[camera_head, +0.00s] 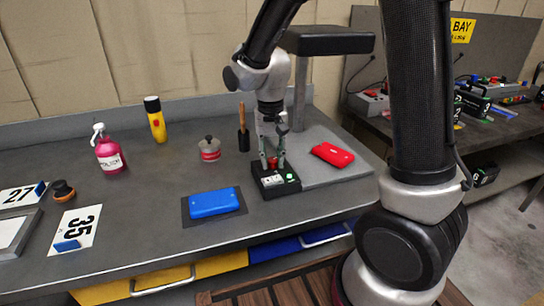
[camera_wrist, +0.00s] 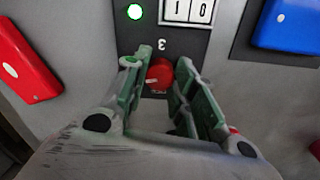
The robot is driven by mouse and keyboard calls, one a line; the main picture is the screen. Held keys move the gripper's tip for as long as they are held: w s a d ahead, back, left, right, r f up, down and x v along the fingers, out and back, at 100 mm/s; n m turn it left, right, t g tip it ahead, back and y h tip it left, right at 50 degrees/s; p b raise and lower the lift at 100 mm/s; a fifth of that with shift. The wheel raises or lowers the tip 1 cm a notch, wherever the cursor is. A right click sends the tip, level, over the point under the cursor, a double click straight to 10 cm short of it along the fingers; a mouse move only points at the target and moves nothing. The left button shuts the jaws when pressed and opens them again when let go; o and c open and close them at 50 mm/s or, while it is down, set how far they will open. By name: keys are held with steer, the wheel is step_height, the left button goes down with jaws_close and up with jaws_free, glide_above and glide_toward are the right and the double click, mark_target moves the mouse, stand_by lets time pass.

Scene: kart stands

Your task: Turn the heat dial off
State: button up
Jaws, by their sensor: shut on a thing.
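A black control box (camera_head: 284,189) stands on the table's front right part, below my gripper. Its red heat dial (camera_wrist: 159,74) is round and sits between my two fingers in the wrist view. My gripper (camera_head: 272,163) points down and is shut on the dial, one finger on each side. A white "3" (camera_wrist: 162,44) is printed beside the dial, and another label on its opposite side is partly hidden. I cannot tell the dial's setting for sure. A green light (camera_wrist: 135,12) is lit on the box, next to a white panel marked 1 and 0 (camera_wrist: 188,11).
A blue case (camera_head: 212,203) lies on a dark mat left of the box. A red case (camera_head: 332,154) lies to the right.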

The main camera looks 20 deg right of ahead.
mark_target(273, 160)
steer(key=n, duration=1.1)
steer(key=shift+d+n, duration=0.1)
steer(key=shift+n, duration=2)
steer(key=o, duration=1)
steer(key=shift+o, duration=0.2)
steer(key=shift+r, duration=0.15)
step_height(273, 160, up, 12)
steer(key=shift+s, duration=0.15)
